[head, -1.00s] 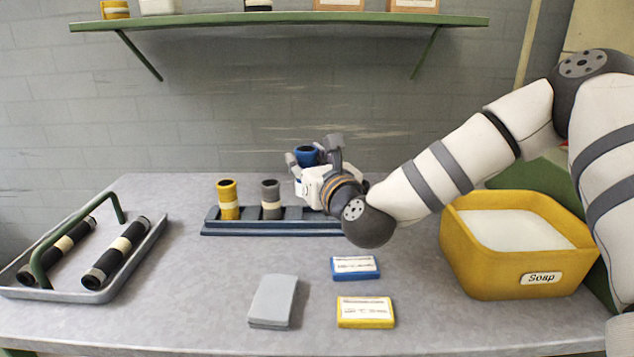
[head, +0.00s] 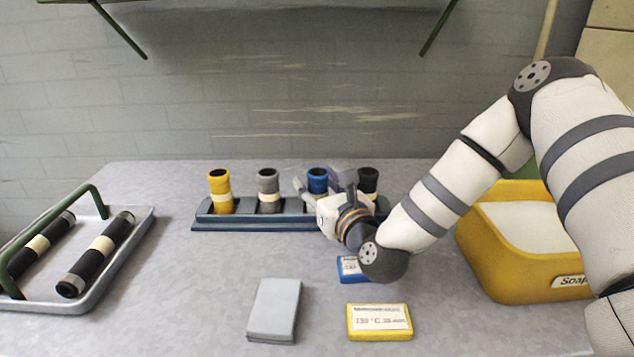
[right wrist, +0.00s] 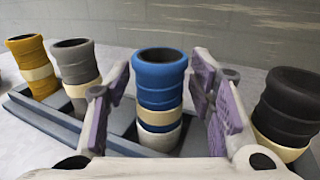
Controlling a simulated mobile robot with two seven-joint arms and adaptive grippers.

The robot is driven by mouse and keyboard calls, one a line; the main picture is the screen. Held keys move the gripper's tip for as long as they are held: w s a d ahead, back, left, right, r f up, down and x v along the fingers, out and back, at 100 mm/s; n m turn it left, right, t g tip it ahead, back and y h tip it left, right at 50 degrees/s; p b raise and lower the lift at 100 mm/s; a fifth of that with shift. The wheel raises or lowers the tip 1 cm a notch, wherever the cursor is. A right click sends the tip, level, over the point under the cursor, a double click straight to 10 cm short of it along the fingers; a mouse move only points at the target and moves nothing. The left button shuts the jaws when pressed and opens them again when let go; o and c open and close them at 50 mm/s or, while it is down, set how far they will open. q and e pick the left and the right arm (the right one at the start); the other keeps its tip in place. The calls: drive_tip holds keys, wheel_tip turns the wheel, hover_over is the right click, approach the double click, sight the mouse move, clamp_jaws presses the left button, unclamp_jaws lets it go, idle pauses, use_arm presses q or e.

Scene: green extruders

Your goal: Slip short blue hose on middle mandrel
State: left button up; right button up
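The short blue hose (head: 317,181) with a cream band stands upright in the dark blue rack (head: 250,224), between a grey and a black hose. It also shows in the middle of the right wrist view (right wrist: 160,88). My right gripper (head: 322,185) is at the blue hose, its two fingers on either side. In the right wrist view the purple finger pads stand apart from the hose, with a gap showing on the left. The hose's lower part is hidden by the gripper in the head view. My left gripper is not in view.
The rack also holds yellow (head: 220,190), grey (head: 268,190) and black (head: 368,181) hoses. A metal tray (head: 110,279) with two black tubes is at left, a yellow soap tub (head: 490,252) at right. Cards and a grey pad (head: 274,310) lie in front.

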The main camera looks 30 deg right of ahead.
drive_tip(key=shift+r, duration=0.1)
drive_tip(key=shift+s+r, duration=0.1)
drive_tip(key=shift+r, duration=0.1)
drive_tip(key=s, duration=0.4)
drive_tip(key=s+a, duration=0.1)
drive_tip(key=s, duration=0.2)
drive_tip(key=s+p, duration=0.1)
drive_tip(key=s, duration=0.3)
drive_tip(key=shift+s+a, duration=0.35)
drive_tip(key=shift+a, duration=0.05)
drive_tip(key=shift+f, duration=0.1)
